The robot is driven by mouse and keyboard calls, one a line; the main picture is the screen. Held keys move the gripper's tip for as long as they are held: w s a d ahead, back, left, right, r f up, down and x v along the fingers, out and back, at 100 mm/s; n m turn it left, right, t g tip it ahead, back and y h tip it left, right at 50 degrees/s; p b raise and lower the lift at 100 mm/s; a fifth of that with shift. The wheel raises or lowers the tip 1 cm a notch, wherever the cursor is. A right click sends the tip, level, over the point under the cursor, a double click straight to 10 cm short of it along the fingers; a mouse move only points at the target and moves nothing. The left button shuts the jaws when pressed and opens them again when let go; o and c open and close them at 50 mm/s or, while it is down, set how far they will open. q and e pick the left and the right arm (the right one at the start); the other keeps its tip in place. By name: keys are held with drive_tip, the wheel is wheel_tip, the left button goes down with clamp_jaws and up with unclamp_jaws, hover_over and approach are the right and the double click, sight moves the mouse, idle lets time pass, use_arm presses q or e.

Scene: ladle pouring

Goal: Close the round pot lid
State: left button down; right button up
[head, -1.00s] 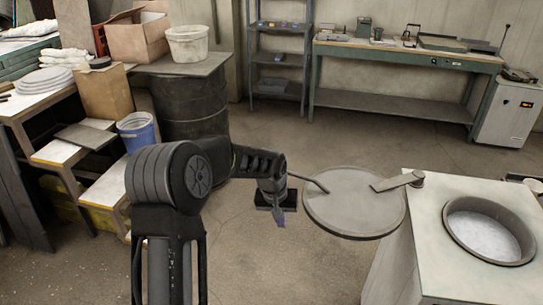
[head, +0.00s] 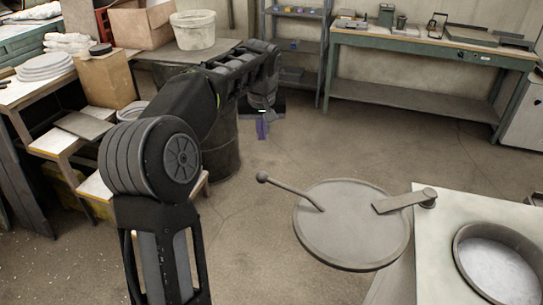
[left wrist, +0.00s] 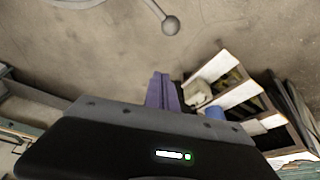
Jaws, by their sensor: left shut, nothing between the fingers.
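The round grey lid (head: 345,245) is swung out to the left of the pot, clear of its opening. A flat pivot arm (head: 404,201) joins it to the white block's left edge. A thin handle with a ball end (head: 263,177) sticks out from the lid to the upper left; the ball (left wrist: 170,26) also shows in the left wrist view. The pot (head: 495,264) is uncovered and shows a pale inside. My left gripper (head: 262,130) is beyond the handle ball, apart from it. Its purple fingers (left wrist: 162,90) are together and empty. My right gripper is not in view.
The white block (head: 433,257) holds the pot at the right. A stepped shelf (head: 62,142) and a dark drum (head: 222,150) stand at the left. A green workbench (head: 430,48) stands at the back. Floor between is clear.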

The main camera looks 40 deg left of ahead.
use_arm(q)
wheel_tip(320, 180, down, 10)
drive_tip(key=p, duration=0.2)
drive_tip(key=shift+s+d+p, duration=0.15)
drive_tip(key=shift+s+p, duration=0.15)
drive_tip(key=shift+s, duration=0.05)
idle(0.5)
idle(0.3)
